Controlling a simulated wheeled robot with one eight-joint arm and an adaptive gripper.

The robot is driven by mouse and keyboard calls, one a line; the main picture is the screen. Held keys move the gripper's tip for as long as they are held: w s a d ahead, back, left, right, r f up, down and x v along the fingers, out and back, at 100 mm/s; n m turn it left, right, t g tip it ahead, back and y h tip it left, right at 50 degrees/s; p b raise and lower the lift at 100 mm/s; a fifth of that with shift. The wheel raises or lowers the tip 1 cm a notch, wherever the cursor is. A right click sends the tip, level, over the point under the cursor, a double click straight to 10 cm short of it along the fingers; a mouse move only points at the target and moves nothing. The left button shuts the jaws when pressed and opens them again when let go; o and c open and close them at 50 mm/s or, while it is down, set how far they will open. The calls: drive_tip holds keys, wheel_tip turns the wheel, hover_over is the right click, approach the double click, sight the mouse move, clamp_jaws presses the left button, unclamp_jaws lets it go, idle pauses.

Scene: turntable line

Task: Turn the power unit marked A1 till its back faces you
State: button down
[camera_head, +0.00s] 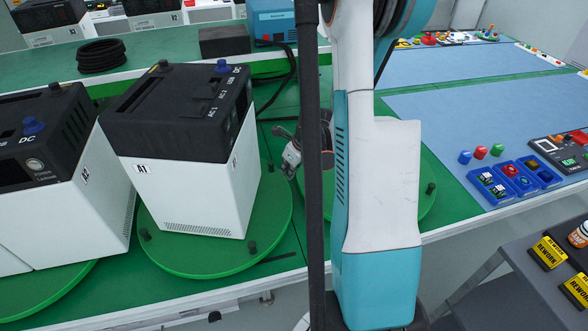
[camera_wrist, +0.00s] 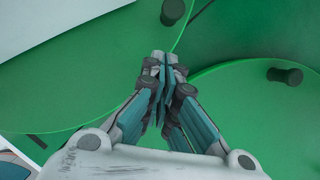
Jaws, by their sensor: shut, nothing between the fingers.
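The power unit marked A1 (camera_head: 185,190) has a white lower case and a black top. It stands upright on a round green turntable (camera_head: 195,262). A white side with the A1 label and a low vent faces me; the AC, USB and DC lettering is along the right side of the top. My gripper (camera_head: 290,160) is just right of the unit, low over the turntable's right edge, apart from the unit. In the wrist view my gripper (camera_wrist: 163,62) is shut and empty, with a dark peg (camera_wrist: 173,12) of the turntable just beyond its fingertips.
Another power unit (camera_head: 75,190) stands close on the left on its own turntable. A second green turntable (camera_head: 400,200) is partly hidden behind my arm and has a dark peg (camera_wrist: 285,75). Black cable (camera_head: 102,55) lies behind. Blue bins (camera_head: 490,187) are on the right.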

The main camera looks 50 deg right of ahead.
sight(277, 173)
drive_tip(key=shift+w+a+r, duration=0.15)
drive_tip(key=shift+w, duration=1.3)
drive_tip(key=shift+w, duration=0.1)
